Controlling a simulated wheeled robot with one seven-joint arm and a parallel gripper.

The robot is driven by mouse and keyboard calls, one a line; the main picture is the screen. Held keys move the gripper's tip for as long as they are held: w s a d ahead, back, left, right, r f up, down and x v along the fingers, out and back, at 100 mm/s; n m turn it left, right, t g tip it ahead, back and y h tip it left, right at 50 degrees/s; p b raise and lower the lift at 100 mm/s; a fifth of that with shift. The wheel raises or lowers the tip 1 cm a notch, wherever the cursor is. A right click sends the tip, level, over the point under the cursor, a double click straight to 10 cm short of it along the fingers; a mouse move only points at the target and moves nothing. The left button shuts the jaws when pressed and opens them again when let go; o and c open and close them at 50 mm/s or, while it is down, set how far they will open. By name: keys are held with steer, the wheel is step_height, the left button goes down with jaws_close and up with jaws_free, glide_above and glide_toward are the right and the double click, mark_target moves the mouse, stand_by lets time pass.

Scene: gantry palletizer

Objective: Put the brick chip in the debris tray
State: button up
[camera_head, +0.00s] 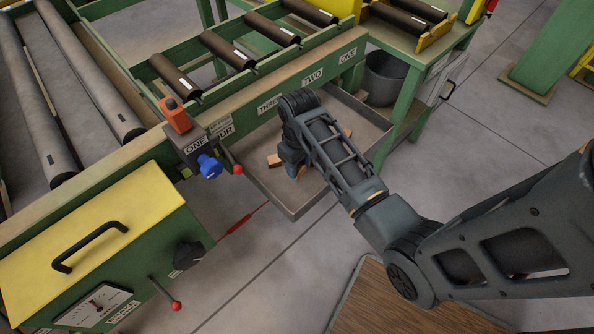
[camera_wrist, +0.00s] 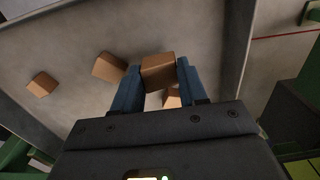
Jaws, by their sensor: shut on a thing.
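My gripper (camera_head: 292,164) points down over the grey debris tray (camera_head: 262,187). In the wrist view its two blue fingers (camera_wrist: 157,82) are shut on a tan brick chip (camera_wrist: 158,69). The tray's floor and wall (camera_wrist: 236,60) show around it there. How high the held chip is above the tray floor I cannot tell. Other brick chips lie in the tray: one at the left (camera_wrist: 42,84), one left of the fingers (camera_wrist: 108,66), and one partly hidden (camera_wrist: 172,98) below the held chip. In the head view my arm hides much of the tray's middle.
A green roller conveyor frame (camera_head: 250,99) with number labels runs behind the tray. A control box with a blue knob (camera_head: 209,166) and a red-tipped lever (camera_head: 237,169) stand close to its left. A dark bin (camera_head: 384,80) is behind right.

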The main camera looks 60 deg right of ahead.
steer(key=shift+w+f, duration=0.15)
steer(key=shift+f, duration=1.95)
steer(key=shift+f, duration=0.1)
steer(key=o, duration=1.1)
steer(key=shift+c, duration=0.2)
step_height(320, 180, up, 12)
steer(key=shift+r+p, duration=0.1)
steer(key=shift+p, duration=0.2)
